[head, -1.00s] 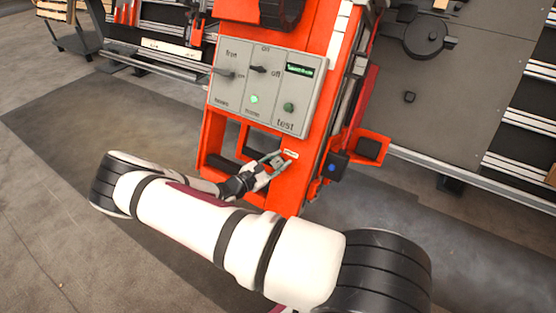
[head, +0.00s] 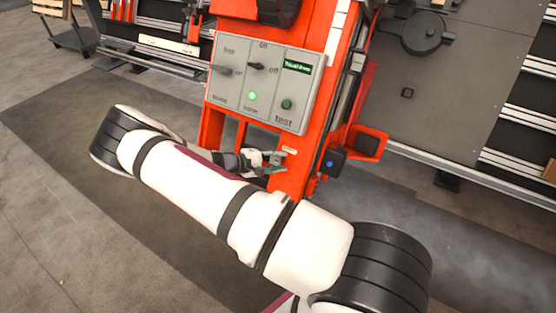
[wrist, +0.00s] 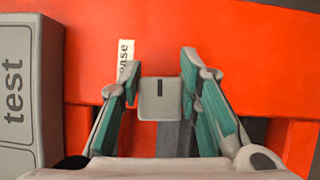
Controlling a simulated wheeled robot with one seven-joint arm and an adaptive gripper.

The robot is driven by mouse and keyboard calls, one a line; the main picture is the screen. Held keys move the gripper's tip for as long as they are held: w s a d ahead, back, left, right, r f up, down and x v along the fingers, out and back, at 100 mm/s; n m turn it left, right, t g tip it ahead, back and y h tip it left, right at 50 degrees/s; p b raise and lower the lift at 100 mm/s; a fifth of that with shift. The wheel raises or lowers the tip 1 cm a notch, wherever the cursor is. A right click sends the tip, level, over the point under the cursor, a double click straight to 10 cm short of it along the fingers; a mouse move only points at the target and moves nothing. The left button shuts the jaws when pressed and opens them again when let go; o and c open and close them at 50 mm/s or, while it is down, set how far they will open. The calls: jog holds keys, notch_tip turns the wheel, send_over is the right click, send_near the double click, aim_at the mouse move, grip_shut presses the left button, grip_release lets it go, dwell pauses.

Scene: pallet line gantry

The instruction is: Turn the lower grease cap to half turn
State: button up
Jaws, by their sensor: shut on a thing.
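The grease cap (wrist: 160,110) is a small grey block with a dark line on its face, on the orange-red post. In the wrist view my gripper (wrist: 161,72) has one green-padded finger on each side of the cap and is shut on it. The line on the cap runs up and down in that view. A white label (wrist: 125,56) beside it is partly covered by the left finger. In the head view my gripper (head: 277,161) is at the post's lower part, below the panel, and hides the cap.
A grey control panel (head: 262,85) with switches, a lit green lamp and a test button is above my gripper; its edge (wrist: 20,85) shows at left in the wrist view. A dark block with a blue dot (head: 331,162) sits to the right. Orange frame bars surround the post foot.

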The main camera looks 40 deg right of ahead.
jog(key=m+y, duration=0.1)
jog(key=m, duration=0.2)
jog(key=m+y, duration=0.1)
jog(key=m, duration=0.1)
jog(key=shift+a+f+y, duration=0.2)
jog(key=shift+f+y, duration=0.1)
jog(key=m, duration=0.1)
jog(key=m+y, duration=0.1)
jog(key=m+t, duration=0.1)
jog(key=shift+a+f+m+y, duration=0.15)
jog(key=shift+f+m+y, duration=0.1)
jog(key=shift+m+y, duration=0.15)
jog(key=m+t, duration=0.1)
jog(key=m+y, duration=0.1)
jog(key=m, duration=0.1)
jog(key=shift+w+a+f+m+t+b, duration=0.2)
jog(key=shift+m+t+b, duration=0.1)
jog(key=shift+t, duration=0.1)
jog(key=shift+w+a+m+t+y+b, duration=0.15)
jog(key=shift+m+t+y+b, duration=0.3)
jog(key=shift+m, duration=0.3)
jog(key=shift+w+d+m+t+y+b, duration=0.1)
jog(key=shift+m+t+y+b, duration=0.15)
jog(key=shift+m+t, duration=0.4)
jog(key=o, duration=1.2)
jog(key=shift+c, duration=0.2)
jog(key=shift+w, duration=0.1)
